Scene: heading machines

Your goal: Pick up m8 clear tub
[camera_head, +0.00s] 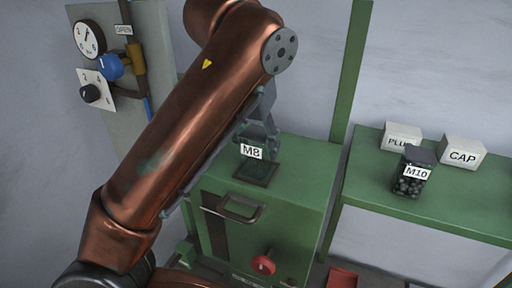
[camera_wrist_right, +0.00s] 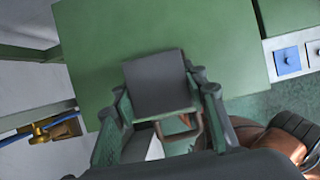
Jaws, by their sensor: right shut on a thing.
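The M8 clear tub (camera_head: 252,152) shows its white M8 label above the top of a green cabinet. My right gripper (camera_head: 262,132) is shut on it from above. In the right wrist view, the tub's dark square lid (camera_wrist_right: 158,84) sits between the two fingers of the right gripper (camera_wrist_right: 160,92). A dark square outline (camera_head: 256,180) lies on the cabinet top just below the label. I cannot tell whether the tub touches the cabinet. The fingers hide part of the tub. My left gripper is not in view.
The green cabinet (camera_head: 300,160) has a handle (camera_head: 230,212) and a red knob (camera_head: 263,265). On the green bench (camera_head: 375,160) at right stand an M10 tub (camera_head: 411,180), a PLUG box (camera_head: 402,135) and a CAP box (camera_head: 462,152). A gauge panel (camera_head: 150,50) stands at left.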

